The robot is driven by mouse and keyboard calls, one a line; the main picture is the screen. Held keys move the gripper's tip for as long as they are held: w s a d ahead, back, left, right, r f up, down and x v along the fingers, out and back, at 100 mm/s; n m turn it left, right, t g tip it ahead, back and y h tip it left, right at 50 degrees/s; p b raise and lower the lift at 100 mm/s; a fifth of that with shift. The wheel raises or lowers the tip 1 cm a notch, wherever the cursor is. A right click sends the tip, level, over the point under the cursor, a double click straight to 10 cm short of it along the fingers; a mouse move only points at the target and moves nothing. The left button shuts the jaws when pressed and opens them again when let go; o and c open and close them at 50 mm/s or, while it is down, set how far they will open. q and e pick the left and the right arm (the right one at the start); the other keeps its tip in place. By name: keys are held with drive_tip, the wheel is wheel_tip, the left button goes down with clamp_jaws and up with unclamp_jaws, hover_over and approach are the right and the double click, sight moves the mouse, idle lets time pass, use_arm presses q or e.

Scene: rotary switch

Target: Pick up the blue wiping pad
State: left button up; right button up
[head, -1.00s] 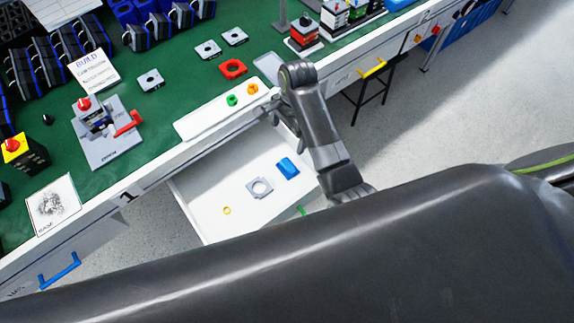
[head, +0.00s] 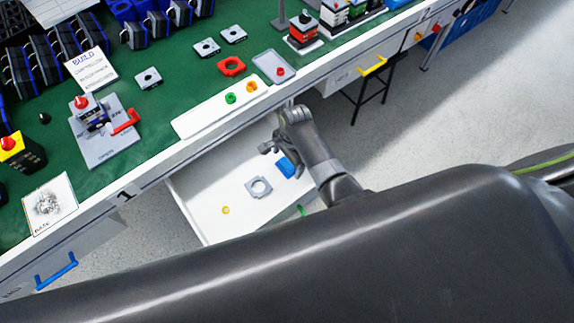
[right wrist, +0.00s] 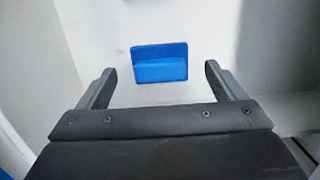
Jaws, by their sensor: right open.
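The blue wiping pad (head: 284,167) lies on the floor of the open white drawer (head: 205,218), near its right side. In the head view my right gripper (head: 270,149) is above the drawer, beside and over the pad, and covers part of it. In the right wrist view the whole pad (right wrist: 160,62) shows ahead of the open fingers of my right gripper (right wrist: 158,82), roughly centred between them. The fingers are apart from the pad and hold nothing. My left gripper does not show.
In the drawer lie a grey square plate with a hole (head: 258,187) and a small yellow ring (head: 225,210). The green bench (head: 190,105) overhangs the drawer's back. On it are a white strip with green and orange rings and a grey tray (head: 275,66) holding a red piece.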

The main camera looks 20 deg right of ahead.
sight(287, 163)
wheel_tip(287, 163, down, 2)
drive_tip(key=shift+f, duration=0.1)
drive_tip(key=c, duration=1.1)
drive_tip(key=shift+o, duration=0.2)
wheel_tip(287, 163, up, 10)
drive_tip(key=shift+a+p, duration=0.1)
drive_tip(key=shift+p, duration=0.55)
drive_tip(key=o, duration=0.3)
drive_tip(key=shift+c, duration=1)
